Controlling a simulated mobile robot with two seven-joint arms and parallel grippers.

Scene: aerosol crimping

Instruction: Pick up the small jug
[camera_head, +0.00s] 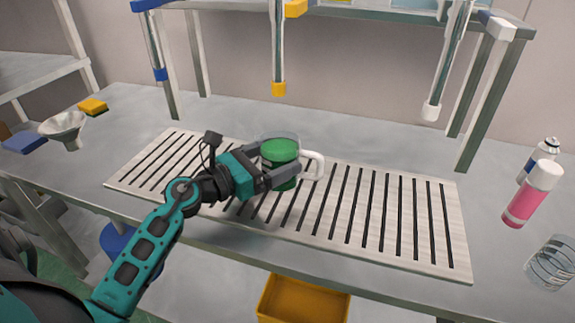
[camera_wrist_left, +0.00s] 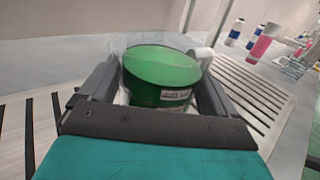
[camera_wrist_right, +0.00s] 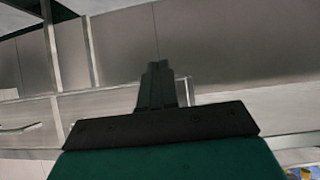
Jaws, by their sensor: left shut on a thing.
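The small jug (camera_head: 281,150) is clear with green liquid in it and a white handle (camera_head: 314,165) on its right side. It is upright over the slotted grate (camera_head: 440,250); I cannot tell whether it touches the grate. My left gripper (camera_head: 283,170) is shut on the jug, one finger on each side of its body. In the left wrist view the jug (camera_wrist_left: 160,75) sits between the two fingers, with a small label on its wall. My right gripper (camera_wrist_right: 158,85) shows only in the right wrist view, with its fingers together and nothing between them.
A pink bottle (camera_head: 531,195), a spray can (camera_head: 545,152) and a clear glass vessel (camera_head: 551,262) stand at the right. A funnel (camera_head: 65,128) and sponges (camera_head: 92,106) are at the left. Several tubes hang from the rack above. A yellow bin (camera_head: 303,300) is below the table.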

